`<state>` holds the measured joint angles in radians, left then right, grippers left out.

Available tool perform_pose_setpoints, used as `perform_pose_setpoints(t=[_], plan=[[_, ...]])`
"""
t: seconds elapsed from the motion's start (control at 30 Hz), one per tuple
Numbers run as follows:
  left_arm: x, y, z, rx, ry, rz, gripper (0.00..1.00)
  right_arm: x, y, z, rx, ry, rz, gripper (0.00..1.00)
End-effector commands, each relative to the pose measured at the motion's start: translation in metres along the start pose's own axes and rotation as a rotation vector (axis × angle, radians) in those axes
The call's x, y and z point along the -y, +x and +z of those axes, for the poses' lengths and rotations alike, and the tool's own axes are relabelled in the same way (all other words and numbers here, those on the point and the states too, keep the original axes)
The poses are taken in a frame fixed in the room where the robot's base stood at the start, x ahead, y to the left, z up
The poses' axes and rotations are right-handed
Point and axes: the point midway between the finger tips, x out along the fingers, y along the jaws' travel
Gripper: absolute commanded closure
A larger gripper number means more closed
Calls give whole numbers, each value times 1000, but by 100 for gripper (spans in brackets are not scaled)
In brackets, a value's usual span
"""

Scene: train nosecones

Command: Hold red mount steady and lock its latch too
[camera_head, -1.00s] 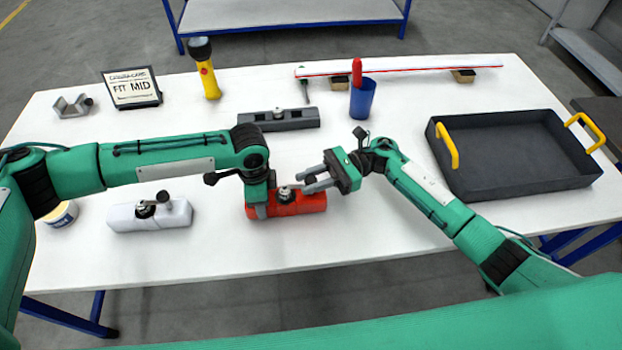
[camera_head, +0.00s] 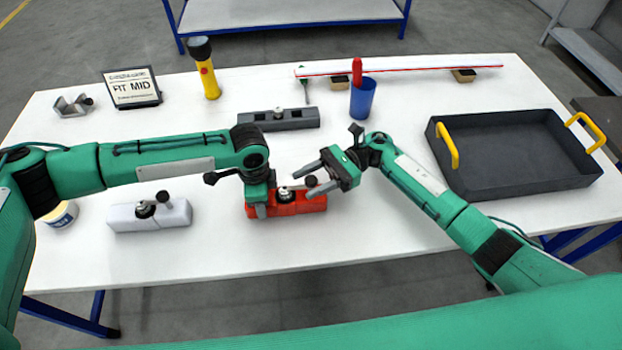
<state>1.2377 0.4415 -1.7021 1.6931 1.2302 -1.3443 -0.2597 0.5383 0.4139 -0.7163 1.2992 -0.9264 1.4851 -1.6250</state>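The latch's lever points right and ends in a dark knob (camera_head: 311,181). My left gripper (camera_head: 258,207) points down at the mount's left end, with a finger against its front side; the far finger is hidden. It appears closed on the mount. My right gripper (camera_head: 303,184) comes from the right with its fingers apart, their tips on either side of the knob. I cannot tell whether they touch it.
A white mount (camera_head: 120,217) with a latch lies to the left, and a grey mount (camera_head: 290,122) lies behind. A black tray (camera_head: 520,187) with yellow handles stands at right. A blue cup (camera_head: 362,100), a flashlight (camera_head: 207,75) and a sign (camera_head: 131,88) stand farther back.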

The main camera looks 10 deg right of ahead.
Motion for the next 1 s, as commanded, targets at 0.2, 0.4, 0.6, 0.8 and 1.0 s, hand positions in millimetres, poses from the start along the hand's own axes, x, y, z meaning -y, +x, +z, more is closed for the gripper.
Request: perform_pose_setpoints(t=[0.2, 0.4, 0.6, 0.8, 1.0], plan=[[0, 0, 0, 0, -1, 0, 77, 0, -1, 1, 1, -2, -1, 53], [0, 0, 0, 0, -1, 0, 77, 1, -22, 1, -1, -2, -3, 53], [0, 0, 0, 0, -1, 0, 77, 2, -65, 1, -1, 0, -4, 53], [0, 0, 0, 0, -1, 0, 77, 1, -102, 1, 0, 0, -3, 53], [0, 0, 0, 1, -1, 0, 77, 1, -119, 0, 1, -1, -1, 53]])
